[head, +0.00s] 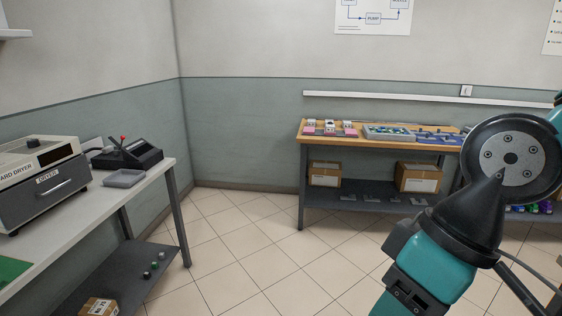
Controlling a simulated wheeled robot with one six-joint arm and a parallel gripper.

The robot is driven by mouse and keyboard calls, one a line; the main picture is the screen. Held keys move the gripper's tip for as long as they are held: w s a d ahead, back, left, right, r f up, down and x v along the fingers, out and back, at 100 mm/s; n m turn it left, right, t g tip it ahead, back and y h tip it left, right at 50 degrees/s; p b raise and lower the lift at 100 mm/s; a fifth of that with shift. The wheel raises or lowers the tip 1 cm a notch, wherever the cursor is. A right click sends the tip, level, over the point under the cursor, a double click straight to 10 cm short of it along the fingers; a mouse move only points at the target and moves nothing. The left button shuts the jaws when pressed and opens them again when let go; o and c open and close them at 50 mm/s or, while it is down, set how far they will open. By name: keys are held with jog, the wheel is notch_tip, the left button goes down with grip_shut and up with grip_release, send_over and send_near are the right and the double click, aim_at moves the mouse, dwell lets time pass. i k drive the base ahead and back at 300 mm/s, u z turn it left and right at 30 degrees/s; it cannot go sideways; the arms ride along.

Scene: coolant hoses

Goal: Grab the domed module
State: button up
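I cannot pick out a domed module in the head view. Several small white, dark and pink items (329,128) sit at the left end of the wooden-topped bench (303,137) at the back; they are too small to make out a dome. A grey tray (372,134) of small parts stands to their right. Part of my teal and black arm fills the right side and hides the bench's right part. My gripper's fingers are not in view.
A white table (120,196) at left bears a dryer (45,186), a black device with a red knob (128,155) and an empty-looking grey tray (124,178). Cardboard boxes (417,178) stand on the bench's lower shelf. The tiled floor between is clear.

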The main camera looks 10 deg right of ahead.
aim_at(330, 128)
jog(key=z, duration=0.6)
jog(key=i, duration=4.15)
jog(key=u, duration=0.6)
jog(key=i, duration=0.7)
jog(key=u, duration=0.1)
